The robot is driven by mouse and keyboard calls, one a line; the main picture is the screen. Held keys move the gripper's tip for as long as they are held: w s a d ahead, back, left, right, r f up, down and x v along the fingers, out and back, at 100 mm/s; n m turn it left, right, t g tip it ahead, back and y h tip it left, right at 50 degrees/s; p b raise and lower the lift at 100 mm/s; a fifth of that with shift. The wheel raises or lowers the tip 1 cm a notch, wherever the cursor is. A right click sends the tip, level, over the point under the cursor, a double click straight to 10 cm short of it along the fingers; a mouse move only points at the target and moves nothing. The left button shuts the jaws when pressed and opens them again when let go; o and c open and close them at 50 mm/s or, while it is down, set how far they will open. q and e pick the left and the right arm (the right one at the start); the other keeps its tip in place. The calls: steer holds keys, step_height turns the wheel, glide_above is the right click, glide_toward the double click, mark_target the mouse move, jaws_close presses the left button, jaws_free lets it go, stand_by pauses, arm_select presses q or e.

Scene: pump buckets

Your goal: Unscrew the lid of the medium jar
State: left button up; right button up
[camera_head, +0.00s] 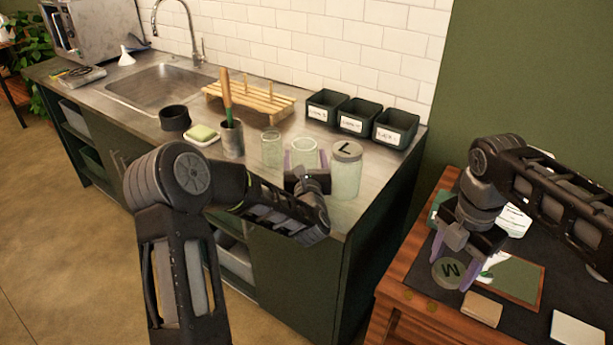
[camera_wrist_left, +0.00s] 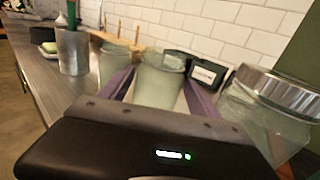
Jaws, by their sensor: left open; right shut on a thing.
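The medium jar (camera_head: 304,150) is an open, lidless glass jar on the steel counter; it also shows in the left wrist view (camera_wrist_left: 160,80). My left gripper (camera_head: 307,162) is open, with its purple fingers on either side of this jar. Whether they touch the glass I cannot tell. The round lid marked M (camera_head: 449,272) is away from the jar, over the wooden table at the right. My right gripper (camera_head: 453,263) is shut on this lid. Whether the lid touches the table is unclear.
A large jar with a lid marked L (camera_head: 345,180) stands just right of the medium jar. A smaller glass jar (camera_head: 271,149) and a metal cup with a utensil (camera_head: 232,139) stand left. Labelled dark bins (camera_head: 396,127) are behind. The wooden table (camera_head: 394,288) holds cards and a block.

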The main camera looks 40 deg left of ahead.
arm_select(q)
steer(key=b+v, duration=0.1)
steer(key=v, duration=0.8)
steer(key=shift+b, duration=0.35)
arm_select(e)
step_height(320, 180, down, 2)
